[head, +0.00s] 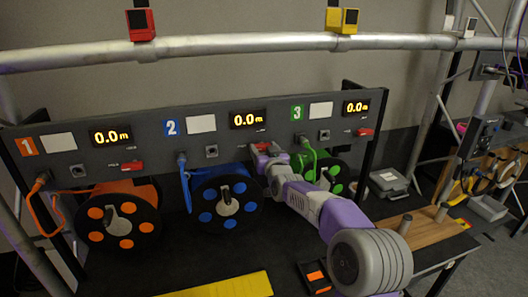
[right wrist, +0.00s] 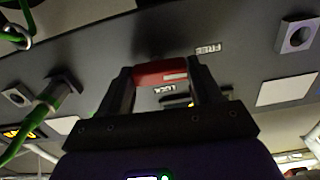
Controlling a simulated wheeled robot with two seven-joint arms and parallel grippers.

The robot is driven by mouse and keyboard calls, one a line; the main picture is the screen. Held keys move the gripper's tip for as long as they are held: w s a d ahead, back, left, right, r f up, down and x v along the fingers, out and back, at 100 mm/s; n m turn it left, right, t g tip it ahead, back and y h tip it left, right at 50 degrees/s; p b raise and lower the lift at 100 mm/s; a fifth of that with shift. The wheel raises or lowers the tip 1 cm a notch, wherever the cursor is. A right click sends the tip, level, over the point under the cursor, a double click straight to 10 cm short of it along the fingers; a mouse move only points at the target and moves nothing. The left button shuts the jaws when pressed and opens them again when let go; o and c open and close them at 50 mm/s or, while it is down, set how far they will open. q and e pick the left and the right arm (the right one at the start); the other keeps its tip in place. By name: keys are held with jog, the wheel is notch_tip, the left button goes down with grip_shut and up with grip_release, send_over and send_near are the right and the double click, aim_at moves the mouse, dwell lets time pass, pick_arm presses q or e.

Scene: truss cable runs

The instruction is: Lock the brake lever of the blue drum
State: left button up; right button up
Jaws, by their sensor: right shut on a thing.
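The blue drum (head: 227,204) hangs under the panel section marked 2 in the head view, with a blue cable on its left. My right gripper (head: 268,153) is at the panel, just above and right of this drum. In the right wrist view its fingers (right wrist: 162,74) are shut on the red brake lever (right wrist: 150,79), one finger at each end. A LOCK label (right wrist: 167,89) shows between the fingers, and a FREE label (right wrist: 208,48) shows beyond them. The gripper hides most of the lever in the head view. My left gripper is not in view.
An orange drum (head: 118,222) with its red lever (head: 133,166) is at left. A green drum (head: 335,180) is partly behind my right arm; its red lever (head: 364,132) is at right. A truss tube (head: 230,45) runs above the panel. A yellow plate (head: 225,286) lies in front.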

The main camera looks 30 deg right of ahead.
jog(key=m+b, duration=0.3)
jog(key=shift+f+m+b, duration=0.15)
jog(key=shift+m+b, duration=0.25)
jog(key=m+b, duration=0.2)
jog(key=m, duration=0.1)
jog(key=shift+d+m, duration=0.1)
jog(key=shift+m, duration=0.2)
jog(key=m+b, duration=0.1)
jog(key=m, duration=0.2)
jog(key=m+b, duration=0.1)
jog(key=m, duration=0.2)
jog(key=m+b, duration=0.1)
jog(key=m, duration=0.2)
jog(key=shift+d+r+m, duration=0.15)
jog(key=shift+r+m, duration=0.1)
jog(key=shift+m, duration=0.15)
jog(key=o, duration=1.1)
jog(key=shift+c, duration=0.2)
jog(key=shift+s, duration=0.1)
